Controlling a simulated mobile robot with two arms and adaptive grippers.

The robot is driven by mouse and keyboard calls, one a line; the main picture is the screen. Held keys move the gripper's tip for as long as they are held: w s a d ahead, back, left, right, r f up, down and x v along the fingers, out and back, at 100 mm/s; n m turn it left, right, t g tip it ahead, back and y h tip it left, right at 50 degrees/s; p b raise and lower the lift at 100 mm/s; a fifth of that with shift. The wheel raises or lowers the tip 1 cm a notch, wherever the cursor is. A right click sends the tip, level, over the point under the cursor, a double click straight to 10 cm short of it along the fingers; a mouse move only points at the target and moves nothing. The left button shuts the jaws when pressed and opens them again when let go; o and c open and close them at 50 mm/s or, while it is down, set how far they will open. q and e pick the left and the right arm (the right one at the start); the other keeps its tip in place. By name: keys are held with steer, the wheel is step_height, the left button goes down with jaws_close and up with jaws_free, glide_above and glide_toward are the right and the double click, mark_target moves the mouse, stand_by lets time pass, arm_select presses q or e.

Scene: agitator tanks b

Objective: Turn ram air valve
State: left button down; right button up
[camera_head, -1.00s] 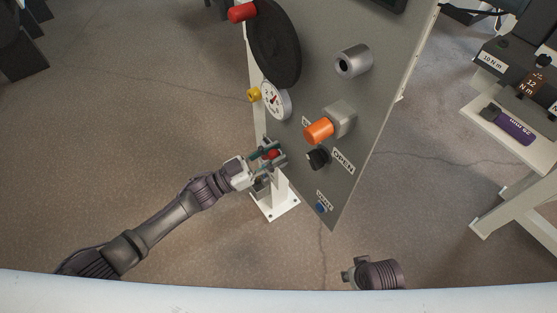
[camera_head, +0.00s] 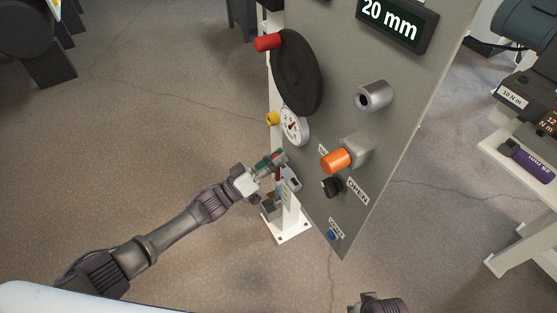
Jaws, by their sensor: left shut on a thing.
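The grey panel (camera_head: 400,130) stands upright in the middle of the head view. At its lower left edge is a small valve with a red handle (camera_head: 277,174), mostly covered by my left gripper. My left gripper (camera_head: 279,168) comes in from the left and is shut on this red handle, with its fingers at the panel's edge. The exact hold is small and partly hidden. My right gripper (camera_head: 368,301) shows only in part at the bottom edge, away from the panel, and its fingers cannot be made out.
The panel bears a black handwheel (camera_head: 298,73), a gauge (camera_head: 294,126), an orange knob (camera_head: 336,161), a black knob (camera_head: 331,187) marked OPEN, and a blue button (camera_head: 333,234). A white stand foot (camera_head: 290,228) is below. A tool table (camera_head: 520,157) stands at right.

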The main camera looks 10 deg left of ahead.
arm_select(q)
steer(key=shift+a, duration=0.1)
stand_by(0.3)
steer(key=c, duration=0.8)
jaws_free()
steer(key=v, duration=1.2)
